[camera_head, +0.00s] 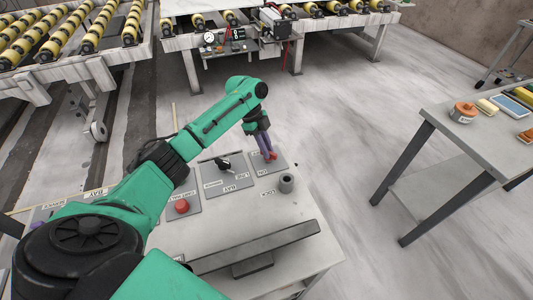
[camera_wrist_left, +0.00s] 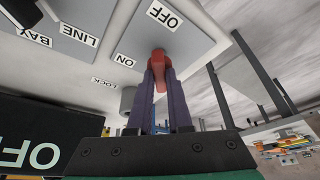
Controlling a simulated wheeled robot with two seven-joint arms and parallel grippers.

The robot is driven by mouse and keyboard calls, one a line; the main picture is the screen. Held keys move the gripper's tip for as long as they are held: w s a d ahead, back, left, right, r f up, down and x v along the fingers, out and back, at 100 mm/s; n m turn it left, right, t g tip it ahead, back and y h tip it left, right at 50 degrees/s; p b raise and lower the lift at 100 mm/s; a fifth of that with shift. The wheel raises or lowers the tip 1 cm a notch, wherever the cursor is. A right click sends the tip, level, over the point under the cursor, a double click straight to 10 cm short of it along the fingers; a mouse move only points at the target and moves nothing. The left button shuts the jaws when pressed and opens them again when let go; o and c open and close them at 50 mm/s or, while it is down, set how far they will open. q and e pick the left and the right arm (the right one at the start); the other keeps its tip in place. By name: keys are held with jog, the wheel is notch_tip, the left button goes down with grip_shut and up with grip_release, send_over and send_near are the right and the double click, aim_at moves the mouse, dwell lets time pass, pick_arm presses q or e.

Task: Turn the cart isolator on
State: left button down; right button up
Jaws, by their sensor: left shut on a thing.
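The cart isolator is a red rotary handle (camera_wrist_left: 158,66) on a grey plate (camera_wrist_left: 195,42) with white OFF and ON labels. In the left wrist view OFF is above the handle and ON is at its left. My left gripper (camera_head: 269,155) reaches down to the plate; its purple fingers (camera_wrist_left: 159,95) are shut on the red handle, one on each side. In the head view the fingers hide most of the handle, and a red bit (camera_head: 272,156) shows at their tips. I cannot tell the exact pointer angle. My right gripper is in neither view.
The panel top (camera_head: 222,226) also carries a black switch (camera_head: 223,164) on a plate, a red button (camera_head: 182,206) and a grey lock cylinder (camera_head: 286,183). A dark bar (camera_head: 255,247) lies along the near side. A side table (camera_head: 470,140) stands right; open floor lies between.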

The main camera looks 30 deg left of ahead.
pick_arm(q)
jog(key=m+g+b, duration=0.1)
jog(key=m+b, duration=0.3)
jog(key=shift+w+f+m+g, duration=0.2)
jog(key=shift+m+g, duration=0.1)
jog(key=shift+g, duration=0.1)
jog(key=m+g+y+b, duration=0.1)
jog(key=m+b, duration=0.1)
jog(key=shift+d+r+m+b, duration=0.1)
jog(key=shift+m+b, duration=0.2)
jog(key=shift+b, duration=0.05)
jog(key=shift+r+m+b, duration=0.1)
jog(key=shift+m+b, duration=0.25)
jog(key=shift+m, duration=0.15)
jog(key=c, duration=0.8)
grip_release()
jog(key=shift+c, duration=0.2)
jog(key=shift+r, duration=0.15)
notch_tip(320, 180, up, 20)
jog(key=p, duration=1)
